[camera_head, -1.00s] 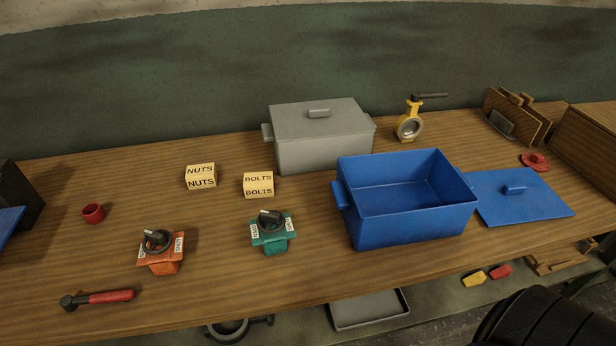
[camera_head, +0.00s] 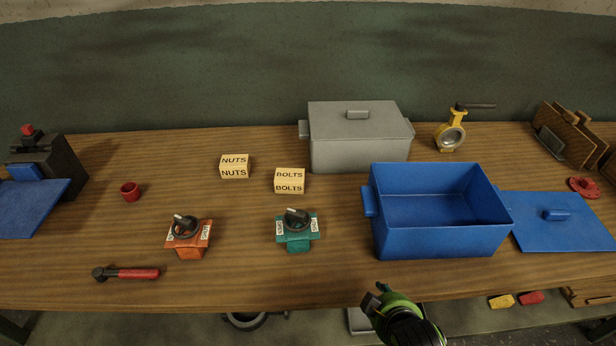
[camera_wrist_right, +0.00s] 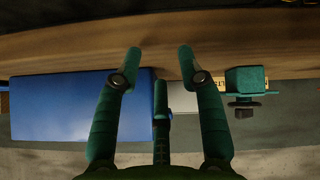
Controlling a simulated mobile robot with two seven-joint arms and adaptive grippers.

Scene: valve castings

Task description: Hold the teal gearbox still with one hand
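The teal gearbox (camera_head: 299,243) stands on the wooden table, with a black knob on top and white labels at its sides. It also shows in the right wrist view (camera_wrist_right: 246,79), upside down on the right, apart from the fingers. My right gripper (camera_head: 380,294) is at the table's front edge, right of the gearbox and in front of the blue crate. In the right wrist view its green fingers (camera_wrist_right: 161,55) are spread with nothing between them. My left gripper is in neither current view.
An orange gearbox (camera_head: 188,246) stands left of the teal one, with a red-handled tool (camera_head: 135,273) in front. The open blue crate (camera_head: 445,245), its lid (camera_head: 560,235), and the BOLTS (camera_head: 289,181) and NUTS (camera_head: 235,166) boxes surround the area. Bare table lies before the teal gearbox.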

